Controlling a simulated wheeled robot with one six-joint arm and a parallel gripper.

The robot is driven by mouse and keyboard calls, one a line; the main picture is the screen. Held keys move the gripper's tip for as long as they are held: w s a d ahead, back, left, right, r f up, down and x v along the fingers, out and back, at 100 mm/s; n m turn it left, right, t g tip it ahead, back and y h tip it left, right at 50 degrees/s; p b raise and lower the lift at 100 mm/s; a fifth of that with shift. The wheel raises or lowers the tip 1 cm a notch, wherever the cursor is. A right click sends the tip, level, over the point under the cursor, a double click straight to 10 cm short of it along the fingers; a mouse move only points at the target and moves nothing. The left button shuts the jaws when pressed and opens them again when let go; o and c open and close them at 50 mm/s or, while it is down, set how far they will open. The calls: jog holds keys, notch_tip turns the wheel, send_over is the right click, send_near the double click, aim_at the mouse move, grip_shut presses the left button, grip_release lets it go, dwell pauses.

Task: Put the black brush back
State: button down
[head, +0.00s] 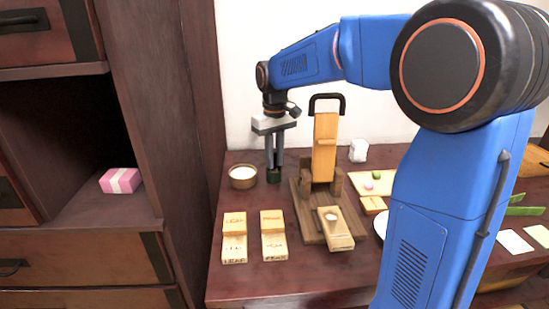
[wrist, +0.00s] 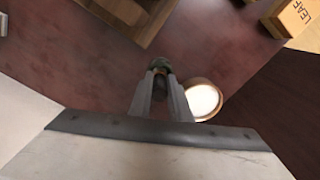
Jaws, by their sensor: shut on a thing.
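My gripper (head: 274,170) points straight down over the back left of the table. It is shut on a small dark thing, which I take to be the black brush (wrist: 159,72); the fingers hide most of it. A dark green, round thing (head: 274,174) shows right at the fingertips, also in the wrist view (wrist: 160,62). It looks like a small holder around or below the brush's lower end; I cannot tell whether the brush stands inside it.
A bowl with white contents (head: 243,177) stands close left of the fingers. A wooden stand (head: 312,222) with an upright block is to the right. Two pairs of labelled wooden blocks (head: 234,248) lie in front. A pink box (head: 120,181) sits in the left shelf.

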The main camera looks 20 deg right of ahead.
jog(key=c, duration=1.6)
grip_release()
jog(key=shift+c, duration=0.2)
notch_tip(320, 180, up, 12)
jog(key=shift+r, duration=0.1)
